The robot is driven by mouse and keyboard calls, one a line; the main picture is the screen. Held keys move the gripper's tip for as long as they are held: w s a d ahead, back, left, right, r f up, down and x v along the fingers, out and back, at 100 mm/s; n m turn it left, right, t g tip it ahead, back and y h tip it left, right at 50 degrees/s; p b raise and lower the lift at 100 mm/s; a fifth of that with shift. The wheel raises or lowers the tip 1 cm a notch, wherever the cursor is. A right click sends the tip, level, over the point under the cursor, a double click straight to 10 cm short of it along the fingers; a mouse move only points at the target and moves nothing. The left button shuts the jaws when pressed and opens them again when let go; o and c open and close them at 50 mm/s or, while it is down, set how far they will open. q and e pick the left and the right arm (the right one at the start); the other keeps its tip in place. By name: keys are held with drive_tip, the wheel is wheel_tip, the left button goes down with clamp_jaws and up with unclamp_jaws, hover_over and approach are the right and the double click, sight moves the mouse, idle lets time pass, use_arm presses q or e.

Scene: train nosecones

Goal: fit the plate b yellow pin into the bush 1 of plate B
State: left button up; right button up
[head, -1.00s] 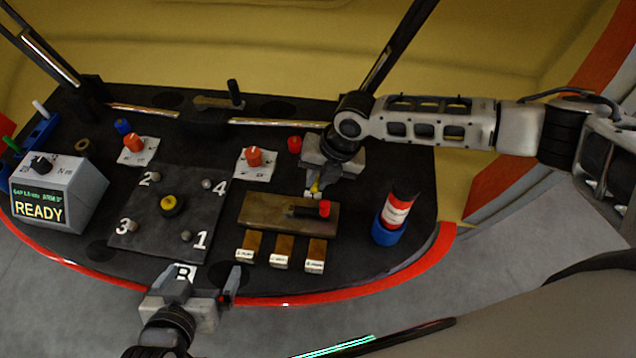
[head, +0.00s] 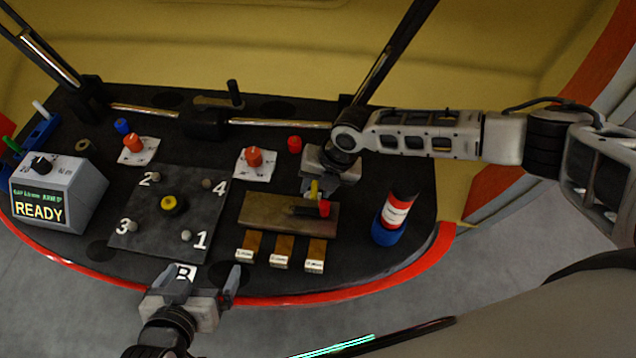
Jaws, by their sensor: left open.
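Plate B (head: 150,240) is a dark square plate on the left half of the table, with bushes numbered 1 to 4. Bush 1 (head: 186,236) is a small grey round piece at its near right corner, beside the numeral 1. The yellow pin (head: 314,188) shows as a narrow upright yellow piece at my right gripper (head: 314,190). That gripper appears shut on it, just above the far edge of the brown block; its fingertips are small and partly hidden. My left gripper (head: 208,280) is open and empty at the table's front edge, near the B label.
A yellow knob (head: 172,204) sits mid-plate. The brown block (head: 265,212) carries a black, red-ended tool (head: 324,208). Several labelled blocks (head: 284,250) lie in front. A red-and-white cylinder in a blue holder (head: 386,232) stands right. The READY box (head: 75,190) stands left.

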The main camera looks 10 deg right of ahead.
drive_tip(key=s+v, duration=0.1)
drive_tip(key=v, duration=1.5)
drive_tip(key=s+a+f+m+t+y, duration=0.2)
drive_tip(key=a+m+y, duration=0.1)
drive_tip(key=a+m, duration=0.35)
drive_tip(key=s+a+f+m+t+y, duration=0.1)
drive_tip(key=a+f+m+t+y, duration=0.15)
drive_tip(key=a+m, duration=0.35)
drive_tip(key=s+d+f+m+t+h, duration=0.1)
drive_tip(key=s+d+f+m+h, duration=0.1)
drive_tip(key=s+d+m, duration=0.1)
drive_tip(key=s+d+f+m+t+h, duration=0.2)
drive_tip(key=d+m, duration=0.3)
drive_tip(key=m, duration=0.3)
drive_tip(key=s+d+f+m+t+h, duration=0.1)
drive_tip(key=s+d+f+m+h, duration=0.1)
drive_tip(key=s+d+f+m, duration=0.2)
drive_tip(key=shift+m+t, duration=0.35)
drive_tip(key=shift+m, duration=0.8)
